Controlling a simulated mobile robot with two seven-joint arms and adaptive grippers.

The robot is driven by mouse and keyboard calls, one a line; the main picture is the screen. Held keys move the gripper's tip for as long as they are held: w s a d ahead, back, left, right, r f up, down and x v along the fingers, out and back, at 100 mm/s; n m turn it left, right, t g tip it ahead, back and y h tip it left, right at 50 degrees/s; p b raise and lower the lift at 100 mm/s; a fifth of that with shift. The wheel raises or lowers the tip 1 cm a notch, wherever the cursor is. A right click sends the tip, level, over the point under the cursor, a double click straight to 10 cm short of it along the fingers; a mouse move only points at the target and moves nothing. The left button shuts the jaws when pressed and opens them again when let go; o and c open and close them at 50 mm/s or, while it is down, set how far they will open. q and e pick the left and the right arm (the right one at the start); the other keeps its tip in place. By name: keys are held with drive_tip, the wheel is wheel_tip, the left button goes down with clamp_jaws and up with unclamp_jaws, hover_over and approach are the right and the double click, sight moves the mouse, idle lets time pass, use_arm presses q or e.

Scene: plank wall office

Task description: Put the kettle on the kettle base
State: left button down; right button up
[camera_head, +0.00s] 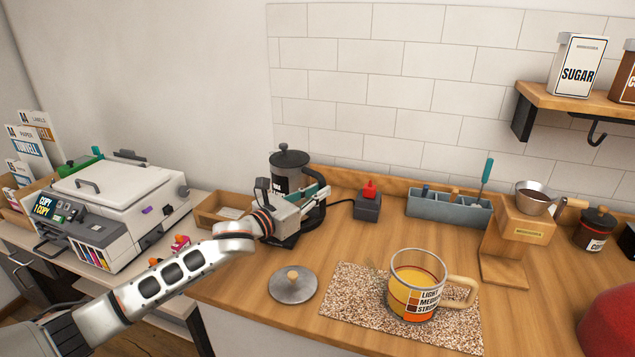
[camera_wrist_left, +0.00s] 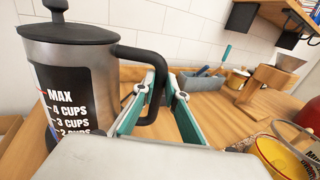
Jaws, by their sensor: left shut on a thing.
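The kettle (camera_head: 289,160) is a steel jug with a black lid and a dark label, upright at the back of the counter. In the left wrist view the kettle (camera_wrist_left: 68,75) fills the left side, with its cup marks readable. My left gripper (camera_head: 313,196) is shut on the kettle's black handle, which lies between the teal-lined fingers in the wrist view. A flat black piece (camera_head: 286,241), which looks like the kettle base, shows low under the kettle and gripper. It is mostly hidden, and I cannot tell whether the kettle touches it. My right gripper is out of view.
A box with a red switch (camera_head: 369,202) and cable stands right of the kettle. A wooden tray (camera_head: 209,213) is left. A round lid (camera_head: 293,286) and a glass mug (camera_head: 412,285) on a speckled mat (camera_head: 345,308) are in front. A grey organizer (camera_head: 448,207) stands behind.

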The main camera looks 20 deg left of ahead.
use_arm(q)
drive_tip(key=shift+f, duration=0.35)
drive_tip(key=shift+f, duration=0.2)
drive_tip(key=c, duration=2)
unclamp_jaws()
drive_tip(key=shift+f, duration=0.25)
drive_tip(key=shift+c, duration=0.2)
